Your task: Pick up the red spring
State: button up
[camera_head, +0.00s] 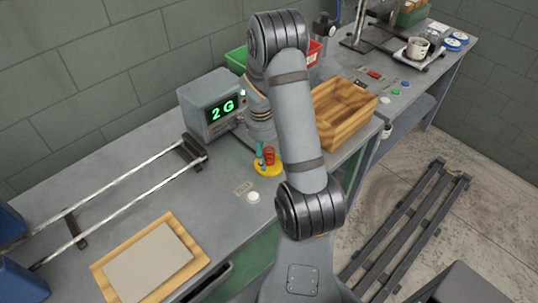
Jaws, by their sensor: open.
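The red spring (269,158) stands upright on a round yellow base (266,170) on the grey bench. A thin teal piece (259,152) stands just left of it on the same base. My gripper (263,141) points down over the base, close above the red spring. It is open; its fingers are small here and mostly hidden behind my arm. I cannot tell whether they touch the spring.
A wooden crate (343,112) is to the right. A white button (253,197) and a small plate (243,188) lie in front. Rails (130,181) and a wooden board (150,262) occupy the left bench.

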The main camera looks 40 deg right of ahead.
jog(key=c, duration=0.4)
jog(key=c, duration=0.7)
grip_shut()
